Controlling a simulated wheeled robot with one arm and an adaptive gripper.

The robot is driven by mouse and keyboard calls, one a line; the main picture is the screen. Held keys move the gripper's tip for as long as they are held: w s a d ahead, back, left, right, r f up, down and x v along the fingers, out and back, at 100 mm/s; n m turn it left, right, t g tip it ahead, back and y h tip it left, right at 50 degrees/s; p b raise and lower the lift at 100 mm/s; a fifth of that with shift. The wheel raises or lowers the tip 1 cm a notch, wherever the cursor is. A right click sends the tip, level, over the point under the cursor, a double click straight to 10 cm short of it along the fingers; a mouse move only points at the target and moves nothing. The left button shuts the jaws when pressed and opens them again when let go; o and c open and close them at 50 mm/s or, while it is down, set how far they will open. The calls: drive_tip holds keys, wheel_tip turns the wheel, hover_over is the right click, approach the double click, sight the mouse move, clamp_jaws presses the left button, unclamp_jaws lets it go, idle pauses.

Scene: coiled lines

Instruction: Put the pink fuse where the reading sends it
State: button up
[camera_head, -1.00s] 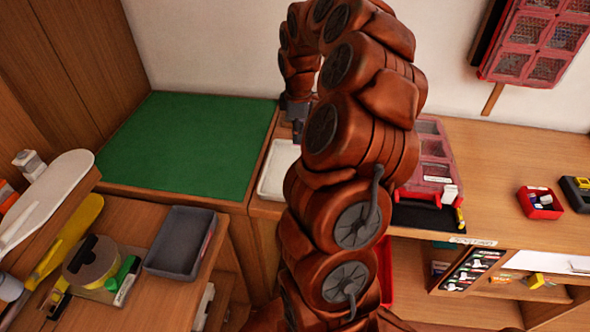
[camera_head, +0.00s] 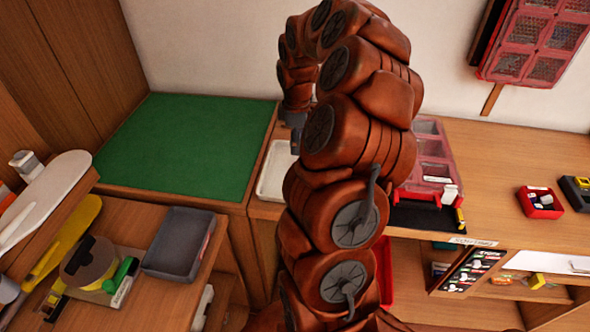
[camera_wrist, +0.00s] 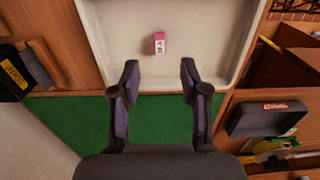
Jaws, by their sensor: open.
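A small pink fuse (camera_wrist: 159,43) with a white label with dark marks lies in the white tray (camera_wrist: 222,62) in the wrist view. My gripper (camera_wrist: 160,76) is open and empty, with its fingertips over the tray's near part. The fuse is beyond the fingertips, roughly centred between them and not touched. In the head view, the white tray (camera_head: 269,182) stands on the wooden bench beside the green mat, partly hidden by my arm. The fuse cannot be seen there, and my gripper is mostly hidden. I cannot make out any reading.
The green mat (camera_head: 190,145) is bare. A grey bin (camera_head: 178,245) stands on the lower left bench near a tape roll (camera_head: 90,262). Right of my arm are a red clear-lidded case (camera_head: 433,150), a small red bin (camera_head: 540,203) and a yellow-black device (camera_head: 577,189). A red organizer (camera_head: 537,45) hangs on the wall.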

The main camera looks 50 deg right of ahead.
wheel_tip(320, 180, up, 12)
idle(0.7)
drive_tip(key=shift+a, duration=0.15)
drive_tip(key=s+a+r+m, duration=0.1)
drive_tip(key=s+a, duration=0.1)
drive_tip(key=a, duration=0.9)
drive_tip(key=s+a+r, duration=0.1)
drive_tip(key=s+a, duration=0.2)
drive_tip(key=a, duration=0.7)
drive_tip(key=s+a+f+m+g, duration=0.1)
drive_tip(key=s+a+f+m, duration=0.2)
drive_tip(key=s, duration=0.6)
drive_tip(key=s+a+f+m, duration=0.3)
drive_tip(key=s+a, duration=0.5)
drive_tip(key=s, duration=0.1)
drive_tip(key=shift+s+f+g, duration=0.3)
drive_tip(key=shift+f+g, duration=0.05)
drive_tip(key=shift+g, duration=0.05)
